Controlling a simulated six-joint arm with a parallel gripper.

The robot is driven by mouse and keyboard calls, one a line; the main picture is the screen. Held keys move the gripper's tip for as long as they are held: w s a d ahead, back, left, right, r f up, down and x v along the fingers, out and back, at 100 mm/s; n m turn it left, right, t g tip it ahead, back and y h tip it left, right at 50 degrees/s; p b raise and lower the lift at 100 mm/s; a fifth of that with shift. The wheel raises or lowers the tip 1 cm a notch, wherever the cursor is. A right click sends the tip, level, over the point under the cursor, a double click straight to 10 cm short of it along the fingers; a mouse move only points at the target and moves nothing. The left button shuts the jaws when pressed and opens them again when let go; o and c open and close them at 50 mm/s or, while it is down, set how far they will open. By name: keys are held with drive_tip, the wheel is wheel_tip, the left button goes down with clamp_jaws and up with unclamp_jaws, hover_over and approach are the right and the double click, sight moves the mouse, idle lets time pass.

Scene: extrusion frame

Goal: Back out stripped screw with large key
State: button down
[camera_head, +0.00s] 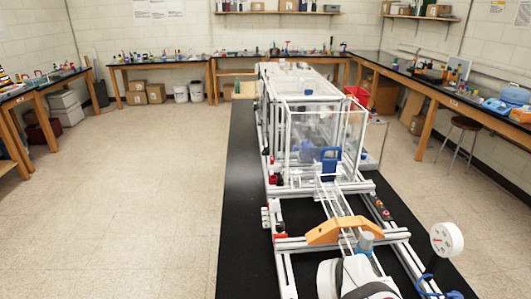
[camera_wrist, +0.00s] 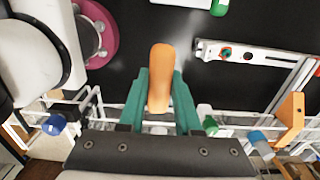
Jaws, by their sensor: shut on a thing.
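My gripper (camera_wrist: 160,80) shows in the wrist view with its two teal fingers closed on an orange, rounded handle (camera_wrist: 160,62). The handle points up in the picture, over the black bench top. Whether it is the large key's grip I cannot tell; no key shaft shows. A white slotted bar (camera_wrist: 262,54) lies on the black surface to the right, apart from the handle. A small red and green round piece (camera_wrist: 226,52) sits on it; whether this is the stripped screw I cannot tell. In the head view my gripper cannot be made out.
The extrusion frame (camera_head: 285,243) runs along the black bench (camera_head: 240,200). An orange bracket (camera_head: 335,230) crosses its rails. A clear-walled enclosure (camera_head: 305,130) stands behind, with a blue part (camera_head: 330,160) at its front. A round gauge (camera_head: 446,238) stands at right. The bench's left strip is bare.

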drive_tip(key=shift+r, duration=3.25)
drive_tip(key=w+f+n, duration=0.2)
drive_tip(key=w+f, duration=0.1)
drive_tip(key=w, duration=0.5)
drive_tip(key=w+f+n, duration=0.3)
drive_tip(key=w, duration=0.5)
drive_tip(key=shift+w+d+f, duration=0.15)
drive_tip(key=shift+w+f, duration=0.1)
drive_tip(key=shift+w, duration=0.1)
drive_tip(key=shift+f, duration=2.9)
drive_tip(key=shift+f, duration=0.6)
